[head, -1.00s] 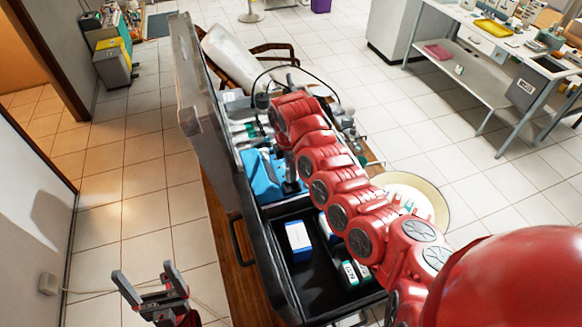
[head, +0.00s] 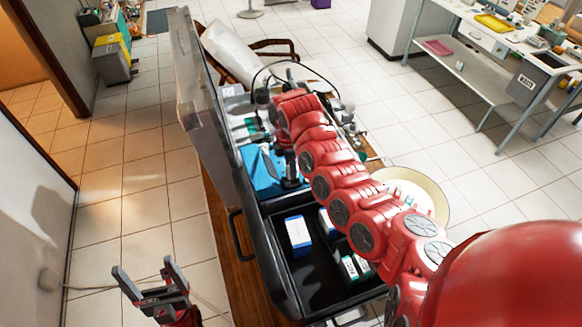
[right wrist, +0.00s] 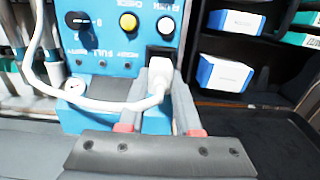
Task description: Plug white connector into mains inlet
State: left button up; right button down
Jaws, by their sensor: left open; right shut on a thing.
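The white connector (right wrist: 160,74) is between the fingers of my right gripper (right wrist: 161,100), which is shut on it. Its white cable (right wrist: 95,102) loops left and up across the panel. The connector is right at the black mains inlet (right wrist: 159,53) on the blue unit (right wrist: 98,48); I cannot tell how deep it sits. In the head view the blue unit (head: 258,172) lies in the open case, and my right arm covers the connector and inlet. My left gripper (head: 145,270) is open and empty, low at the left, away from the case.
The case's dark lower compartment (head: 308,290) holds blue-and-white boxes (head: 298,235) and smaller packs. The raised lid (head: 200,100) stands along the left.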

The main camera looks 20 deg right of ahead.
aim_at(287, 168)
jog(key=shift+f+b, duration=0.45)
jog(key=shift+f, duration=0.55)
jog(key=shift+a+f, duration=0.1)
jog(key=shift+f, duration=0.65)
dwell(0.9)
jog(key=c, duration=0.5)
grip_release()
jog(key=shift+f, duration=0.2)
jog(key=shift+s, duration=0.2)
jog(key=r+b, duration=0.1)
jog(key=r, duration=0.1)
jog(key=r+b, duration=0.1)
jog(key=r, duration=0.1)
jog(key=r+b, duration=0.1)
jog(key=r, duration=0.2)
jog(key=shift+w+a+r+b, duration=0.1)
jog(key=shift+w+a+b, duration=0.1)
jog(key=shift+w+b, duration=0.15)
jog(key=r, duration=1)
jog(key=shift+s+a+r+b, duration=0.1)
jog(key=shift+a+r+b, duration=0.2)
jog(key=shift+r+b, duration=0.05)
